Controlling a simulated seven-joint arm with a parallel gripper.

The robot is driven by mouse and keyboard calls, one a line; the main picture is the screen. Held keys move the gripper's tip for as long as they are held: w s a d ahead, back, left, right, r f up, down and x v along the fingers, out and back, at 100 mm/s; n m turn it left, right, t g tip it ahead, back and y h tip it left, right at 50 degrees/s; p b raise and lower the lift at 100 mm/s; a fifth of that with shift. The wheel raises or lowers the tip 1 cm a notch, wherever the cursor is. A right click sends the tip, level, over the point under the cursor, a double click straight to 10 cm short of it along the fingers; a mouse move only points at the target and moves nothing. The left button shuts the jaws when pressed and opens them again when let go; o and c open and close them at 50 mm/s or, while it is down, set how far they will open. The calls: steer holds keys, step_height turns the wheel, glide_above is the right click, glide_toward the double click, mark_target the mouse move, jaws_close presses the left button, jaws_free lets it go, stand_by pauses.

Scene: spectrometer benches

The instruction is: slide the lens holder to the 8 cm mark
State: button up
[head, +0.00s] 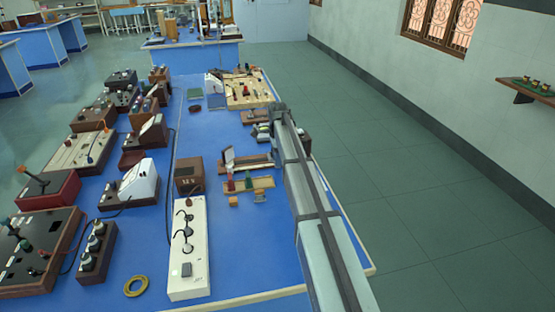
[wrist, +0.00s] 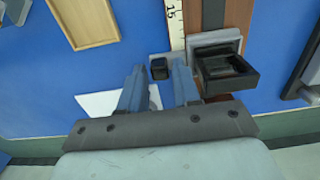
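In the wrist view, my gripper (wrist: 159,70) has its two blue fingers apart, with a gap between them. A small black block (wrist: 159,69) shows in line with this gap, with space on both sides; I cannot tell its depth relative to the tips. A pale ruler strip (wrist: 175,25) marked 15 runs beside a brown rail (wrist: 213,14). A dark open box-like piece on a grey plate (wrist: 215,37) sits at the rail, right of the fingers. I cannot tell for sure which piece is the lens holder. The 8 cm mark is not readable. In the head view my arm hides this area.
A wooden tray (wrist: 83,18) lies at the upper left of the wrist view. Open blue surface shows near the front.

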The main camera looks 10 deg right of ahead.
step_height(320, 180, up, 13)
steer(key=shift+r, duration=0.15)
stand_by(0.4)
